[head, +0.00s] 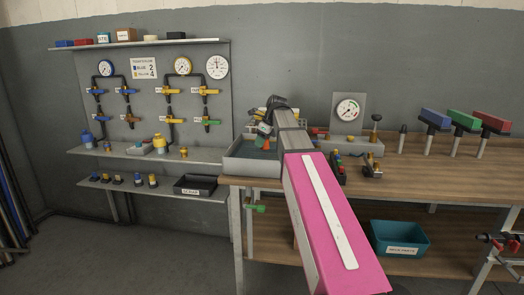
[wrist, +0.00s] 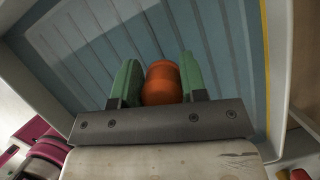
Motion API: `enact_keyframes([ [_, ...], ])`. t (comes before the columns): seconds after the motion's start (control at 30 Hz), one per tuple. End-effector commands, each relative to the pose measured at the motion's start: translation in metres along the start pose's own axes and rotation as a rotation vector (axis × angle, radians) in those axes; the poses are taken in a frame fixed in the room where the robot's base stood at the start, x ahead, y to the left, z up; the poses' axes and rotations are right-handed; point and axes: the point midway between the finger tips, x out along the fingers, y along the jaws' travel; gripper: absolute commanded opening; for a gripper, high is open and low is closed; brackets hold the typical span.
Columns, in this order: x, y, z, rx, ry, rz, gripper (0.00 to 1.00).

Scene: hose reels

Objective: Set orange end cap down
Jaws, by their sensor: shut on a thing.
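My gripper (wrist: 162,82) is shut on the orange end cap (wrist: 162,84), with a green finger pad on each side of it in the wrist view. The cap looks like a short, rounded orange cylinder. Behind it lies the ribbed blue-grey floor of a tray (wrist: 90,45). In the head view my gripper (head: 264,132) is over the grey tray (head: 250,169) at the left end of the workbench. I cannot tell whether the cap touches the tray floor.
The workbench (head: 440,165) has a pressure gauge (head: 347,110) on a stand and several coloured blocks on posts at the right. Small fittings (head: 372,168) lie beside my arm. A black bin (head: 195,187) sits on the left shelf, and a teal bin (head: 400,238) below the bench.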

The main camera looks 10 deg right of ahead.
Motion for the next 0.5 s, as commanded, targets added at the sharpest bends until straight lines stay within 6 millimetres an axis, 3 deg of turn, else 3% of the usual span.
enact_keyframes([
  [0.33, 0.033, 0.001, -0.014, 0.001, 0.000, 0.001, 0.13],
  [0.5, 0.037, 0.000, -0.015, 0.000, 0.000, 0.000, 0.13],
])
